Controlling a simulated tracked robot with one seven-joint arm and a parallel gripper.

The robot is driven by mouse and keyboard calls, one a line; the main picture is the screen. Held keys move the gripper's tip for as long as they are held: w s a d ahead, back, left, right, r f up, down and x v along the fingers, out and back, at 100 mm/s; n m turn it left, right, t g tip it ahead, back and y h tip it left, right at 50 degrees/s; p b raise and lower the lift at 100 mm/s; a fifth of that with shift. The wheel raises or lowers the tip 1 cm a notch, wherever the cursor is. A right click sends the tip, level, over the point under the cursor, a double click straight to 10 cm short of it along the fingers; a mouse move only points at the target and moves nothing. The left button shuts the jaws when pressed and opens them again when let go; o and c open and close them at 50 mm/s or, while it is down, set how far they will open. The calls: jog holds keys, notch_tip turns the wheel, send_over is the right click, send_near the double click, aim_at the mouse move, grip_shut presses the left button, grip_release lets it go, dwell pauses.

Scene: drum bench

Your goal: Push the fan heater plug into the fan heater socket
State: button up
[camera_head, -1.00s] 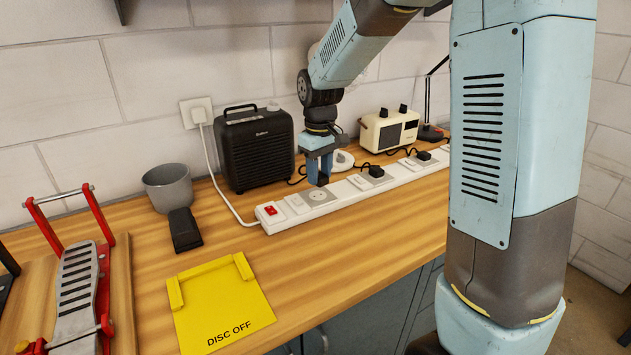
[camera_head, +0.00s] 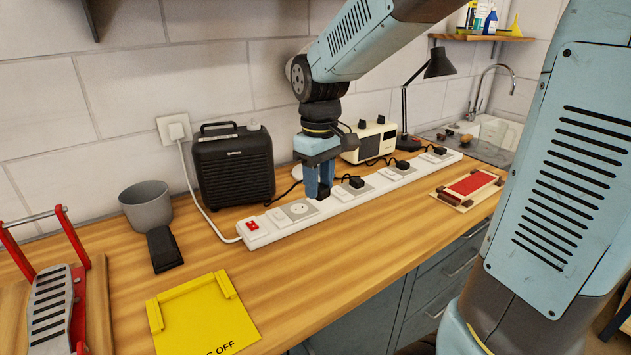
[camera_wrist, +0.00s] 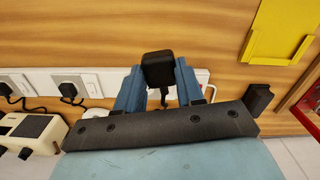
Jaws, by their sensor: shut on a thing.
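My gripper (camera_head: 319,186) is shut on a small black plug, low over the white power strip (camera_head: 372,187). The plug (camera_wrist: 158,68) shows between the two blue fingers in the wrist view, with a cord below it. In the head view the fingers mostly hide it. An empty round socket (camera_head: 300,209) shows on the strip just left of the fingers. I cannot tell whether the plug touches the strip or which socket lies under it. The black heater-like box (camera_head: 233,165) with a handle stands behind the strip, left of my gripper.
Black plugs (camera_head: 355,182) sit in the strip to the right. A red switch (camera_head: 252,226) is at its left end. A cream radio (camera_head: 369,142) and a lamp (camera_head: 438,66) stand behind. A grey pot (camera_head: 146,204) and a yellow holder (camera_head: 205,318) are left.

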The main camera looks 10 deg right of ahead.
dwell(0.3)
jog(key=shift+w+a+f+m, duration=0.35)
jog(key=shift+w+f, duration=0.9)
jog(key=shift+w, duration=1.25)
jog(key=shift+w+a+f+m, duration=0.4)
jog(key=shift+w+f, duration=0.85)
jog(key=shift+w, duration=1.2)
jog(key=shift+w+a+f+m, duration=0.35)
jog(key=shift+w+f, duration=0.9)
jog(key=shift+w, duration=1.25)
jog(key=shift+f, duration=2.2)
